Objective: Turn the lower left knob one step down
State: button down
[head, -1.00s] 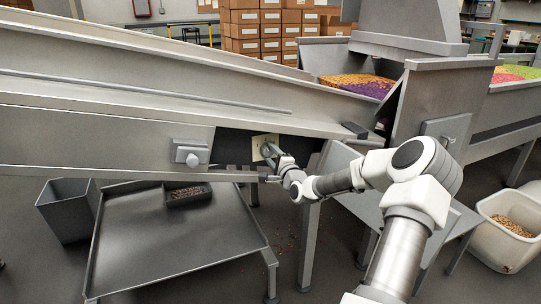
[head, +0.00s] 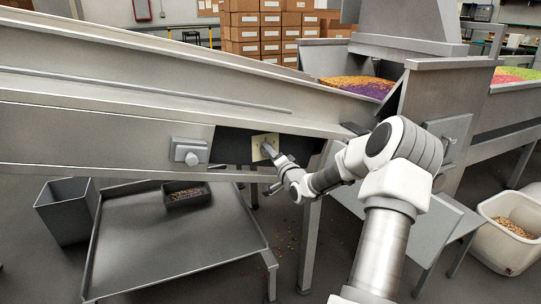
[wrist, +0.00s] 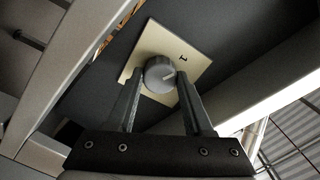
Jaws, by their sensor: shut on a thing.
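A round grey knob (wrist: 159,74) with a pale pointer line sits on a cream plate (wrist: 150,45). The plate bears a dark mark on its right side. In the wrist view my gripper (wrist: 160,82) has one finger on each side of the knob and is shut on it. In the head view the plate (head: 259,141) is on the dark recessed panel under the sloping metal chute. My gripper (head: 268,150) reaches it from the lower right and hides the knob there.
A grey box with a round button (head: 190,151) is on the chute's side to the left. Below are a metal tray table (head: 180,250) and an open grey bin (head: 66,212). A white tub (head: 490,213) stands at the right. The sloping chute (head: 120,120) runs above my gripper.

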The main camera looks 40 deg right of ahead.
dwell(0.4)
jog(key=shift+c, duration=1.5)
grip_release()
jog(key=p+v, duration=0.4)
jog(key=v, duration=1.3)
jog(key=shift+s, duration=0.25)
jog(key=shift+w, duration=0.1)
